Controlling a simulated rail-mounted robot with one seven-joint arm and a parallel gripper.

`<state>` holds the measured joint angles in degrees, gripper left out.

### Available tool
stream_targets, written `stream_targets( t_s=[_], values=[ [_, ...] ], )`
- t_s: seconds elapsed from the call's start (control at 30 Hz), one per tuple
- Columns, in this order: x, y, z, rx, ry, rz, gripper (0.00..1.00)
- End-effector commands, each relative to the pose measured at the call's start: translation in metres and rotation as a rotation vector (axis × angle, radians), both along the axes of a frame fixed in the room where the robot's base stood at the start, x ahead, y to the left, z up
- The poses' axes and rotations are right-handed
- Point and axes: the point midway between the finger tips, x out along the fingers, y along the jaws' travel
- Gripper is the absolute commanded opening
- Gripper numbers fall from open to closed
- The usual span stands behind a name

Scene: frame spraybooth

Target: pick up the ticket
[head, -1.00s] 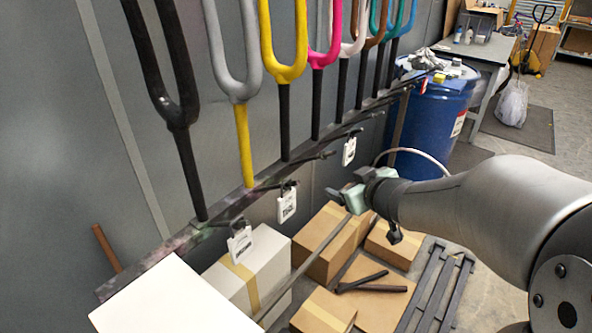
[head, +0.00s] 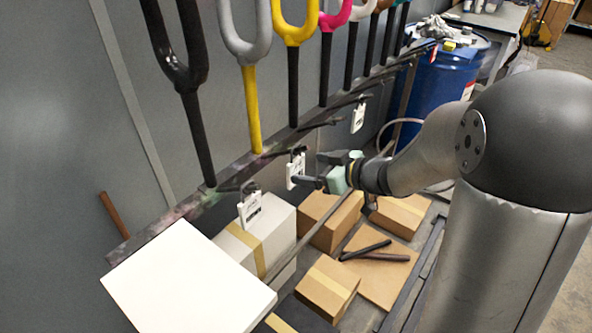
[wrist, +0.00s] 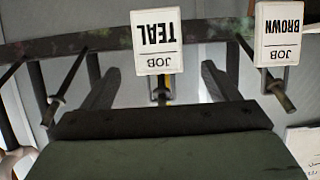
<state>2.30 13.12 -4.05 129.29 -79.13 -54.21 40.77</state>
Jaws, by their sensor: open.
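A white ticket (head: 296,170) hangs from the dark rail in the head view. In the wrist view it is the card (wrist: 157,42) reading TEAL and JOB, upside down. My gripper (head: 310,181) is open right in front of this ticket. In the wrist view its two dark fingers (wrist: 157,88) stand to either side, with the ticket's lower part between or just beyond them; I cannot tell which. A second ticket (head: 250,208) hangs to the left; in the wrist view the ticket (wrist: 278,34) at right reads BROWN. A third ticket (head: 358,117) hangs farther back.
Coloured bicycle forks (head: 294,75) stand along the rail (head: 225,190) above the tickets. Pegs stick out from the rail near my gripper. Cardboard boxes (head: 328,288) lie below, and a blue drum (head: 440,90) stands behind. A white panel (head: 185,280) is at front left.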

Motion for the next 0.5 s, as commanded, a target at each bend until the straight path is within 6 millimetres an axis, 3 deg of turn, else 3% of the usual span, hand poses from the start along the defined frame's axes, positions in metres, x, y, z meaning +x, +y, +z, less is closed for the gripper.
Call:
stream_targets(
  t_s=[0.5],
  values=[
    [0.032, 0.039, -0.026, -0.001, 0.002, 0.001, 0.82]
  ],
)
